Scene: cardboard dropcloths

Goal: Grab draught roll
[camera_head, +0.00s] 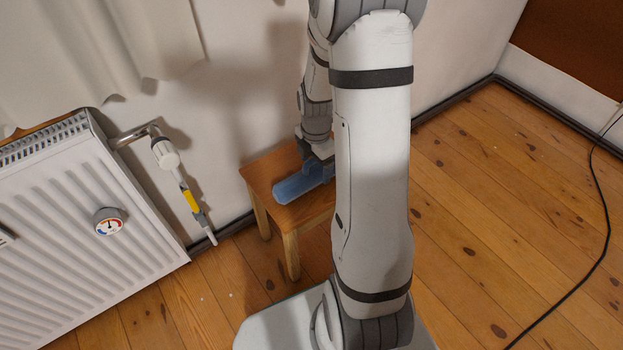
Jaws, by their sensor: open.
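The draught roll (298,185) seems to be the long blue piece lying across the top of a small wooden stool (262,172). Its left end shows clearly, and its right part is hidden behind my arm. My gripper (314,168) is pointing down at the roll, at its visible right part. It is open, with its dark fingers close to the blue surface. I cannot tell whether they touch it or sit on both sides of it.
A white radiator (75,235) with a round gauge (109,221) and a pipe with a valve (165,153) stand left of the stool. The wall is close behind. A black cable (600,200) lies on the open plank floor at right.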

